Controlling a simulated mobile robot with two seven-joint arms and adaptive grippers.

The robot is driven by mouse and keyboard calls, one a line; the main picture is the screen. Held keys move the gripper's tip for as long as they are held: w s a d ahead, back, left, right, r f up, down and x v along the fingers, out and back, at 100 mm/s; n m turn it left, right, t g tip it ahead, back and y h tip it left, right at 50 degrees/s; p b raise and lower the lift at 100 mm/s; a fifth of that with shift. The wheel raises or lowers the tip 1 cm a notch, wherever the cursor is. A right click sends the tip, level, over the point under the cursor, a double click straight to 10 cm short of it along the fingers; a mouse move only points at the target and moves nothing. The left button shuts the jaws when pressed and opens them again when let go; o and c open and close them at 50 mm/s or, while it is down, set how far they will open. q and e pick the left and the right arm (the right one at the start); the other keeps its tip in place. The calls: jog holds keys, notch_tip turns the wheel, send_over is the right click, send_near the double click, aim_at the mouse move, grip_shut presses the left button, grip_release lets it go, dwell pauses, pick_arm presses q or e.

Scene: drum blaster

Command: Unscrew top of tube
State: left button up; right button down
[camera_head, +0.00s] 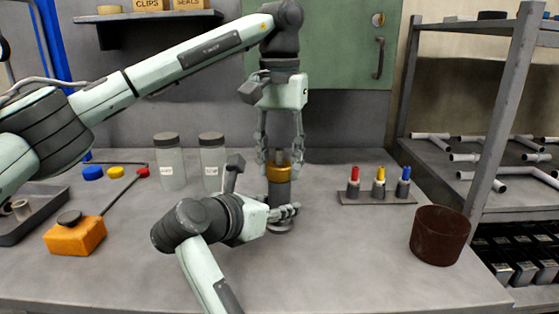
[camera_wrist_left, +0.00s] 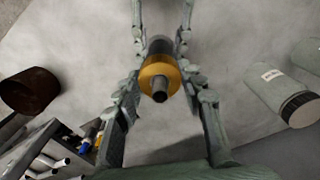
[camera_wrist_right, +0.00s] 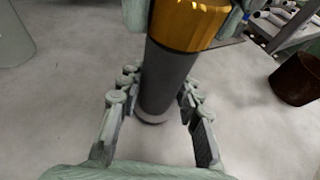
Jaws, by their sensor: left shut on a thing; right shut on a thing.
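The tube stands upright on the table, with a dark grey body (camera_wrist_right: 165,80) and a brass-coloured top (camera_head: 278,172) that has a small nozzle. My left gripper (camera_head: 279,160) comes down from above, and its fingers are shut on the brass top from both sides; in the left wrist view the top (camera_wrist_left: 158,72) sits between the fingertips. My right gripper (camera_head: 285,212) reaches in from the left, low down, and is shut around the grey body; in the right wrist view its fingers flank the body. The thread between top and body is hidden.
Two lidded jars (camera_head: 170,165) stand behind left. An orange box (camera_head: 76,238) lies at the left. A rack with red, yellow and blue-tipped pieces (camera_head: 378,198) and a brown bin (camera_head: 439,238) stand right. The front middle of the table is clear.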

pick_arm(q)
jog(key=n, duration=2.1)
jog(key=shift+r+n, duration=0.1)
jog(key=shift+n, duration=0.3)
jog(key=n, duration=0.7)
jog(key=shift+n, duration=0.3)
jog(key=n, duration=2.4)
jog(key=shift+r, duration=0.1)
jog(key=shift+r, duration=0.1)
